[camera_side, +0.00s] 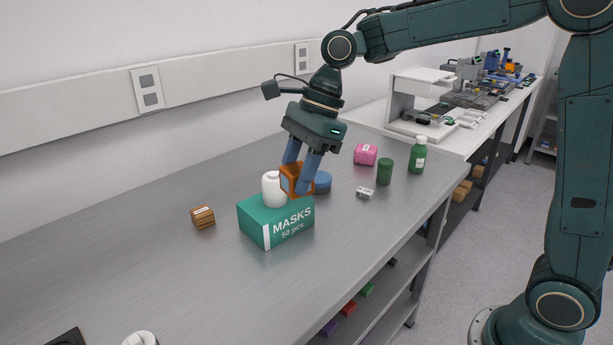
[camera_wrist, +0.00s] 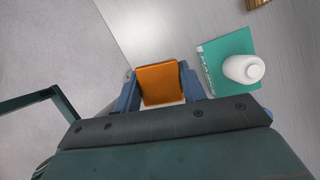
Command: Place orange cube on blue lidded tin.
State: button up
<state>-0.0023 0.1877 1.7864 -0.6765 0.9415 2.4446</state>
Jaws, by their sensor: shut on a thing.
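An orange cube (camera_side: 291,182) is held between the blue fingers of my gripper (camera_side: 302,180). In the wrist view the orange cube (camera_wrist: 159,84) sits between both fingertips of my gripper (camera_wrist: 158,90). The blue lidded tin (camera_side: 322,182) stands on the bench just right of and behind the gripper in the side view, partly hidden by a finger. The tin is not seen in the wrist view. In the side view the cube appears beside the white bottle and above the far part of the mask box; its exact height is hard to tell.
A teal mask box (camera_side: 272,231) carries a white bottle (camera_side: 273,189); both lie close to the gripper. A wooden block (camera_side: 203,217) is at left. A pink block (camera_side: 365,154), green cylinder (camera_side: 384,171), green bottle (camera_side: 417,155) and small white block (camera_side: 365,193) stand at right.

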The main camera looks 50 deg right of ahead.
jog(key=w+d+f+m+t, duration=0.1)
jog(key=w+d+f+m, duration=0.2)
jog(key=w+d, duration=0.9)
jog(key=m+t+h, duration=0.1)
jog(key=m, duration=0.2)
send_over(319, 177)
notch_tip(319, 177, down, 4)
jog(key=f, duration=0.1)
jog(key=shift+d+r, duration=0.1)
jog(key=shift+r, duration=0.1)
jog(key=shift+f, duration=4)
jog(key=shift+f, duration=0.1)
jog(key=o, duration=1.1)
jog(key=shift+f, duration=0.1)
jog(key=shift+c, duration=0.2)
